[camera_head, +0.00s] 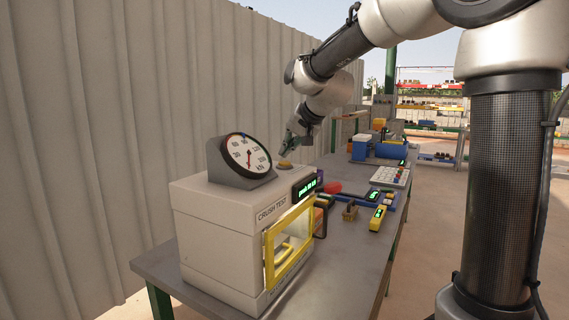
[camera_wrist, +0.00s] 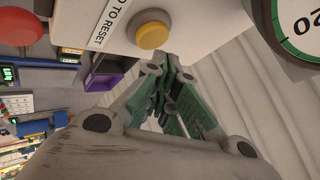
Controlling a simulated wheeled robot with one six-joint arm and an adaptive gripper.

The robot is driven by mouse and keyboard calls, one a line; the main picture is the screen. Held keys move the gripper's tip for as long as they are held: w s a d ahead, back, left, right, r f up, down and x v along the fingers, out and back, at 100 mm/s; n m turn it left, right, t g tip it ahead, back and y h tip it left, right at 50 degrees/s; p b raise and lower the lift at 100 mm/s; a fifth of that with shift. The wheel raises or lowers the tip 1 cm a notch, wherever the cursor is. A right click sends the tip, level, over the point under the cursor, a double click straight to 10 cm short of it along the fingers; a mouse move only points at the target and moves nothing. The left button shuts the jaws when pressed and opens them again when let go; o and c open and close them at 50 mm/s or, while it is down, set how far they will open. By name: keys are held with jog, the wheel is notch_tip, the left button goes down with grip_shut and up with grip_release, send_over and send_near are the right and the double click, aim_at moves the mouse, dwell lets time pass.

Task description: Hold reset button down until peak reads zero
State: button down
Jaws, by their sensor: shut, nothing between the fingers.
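The white crush-test press (camera_head: 225,225) stands on the near end of the bench. The yellow round reset button (camera_head: 285,166) is on its top, beside the dial gauge (camera_head: 247,157). A green-lit peak display (camera_head: 305,187) is on the upper front; its digits are too small to read surely. My gripper (camera_head: 286,153) is shut and empty, pointing down just above the button. In the wrist view the button (camera_wrist: 152,34) lies up-left of my closed fingertips (camera_wrist: 178,68), apparently apart from them, next to a label (camera_wrist: 110,24) ending "TO RESET".
The press's yellow-framed door (camera_head: 287,243) is on its front. Behind it on the bench (camera_head: 345,255) are a red object, a yellow handheld device (camera_head: 378,218), a keypad panel (camera_head: 391,177) and blue boxes. A corrugated wall (camera_head: 100,130) runs along the left.

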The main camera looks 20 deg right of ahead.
jog(key=shift+f, duration=0.15)
jog(key=shift+f, duration=0.25)
jog(key=shift+f, duration=0.5)
dwell(0.6)
dwell(1.9)
jog(key=shift+r, duration=0.95)
jog(key=shift+r, duration=2.5)
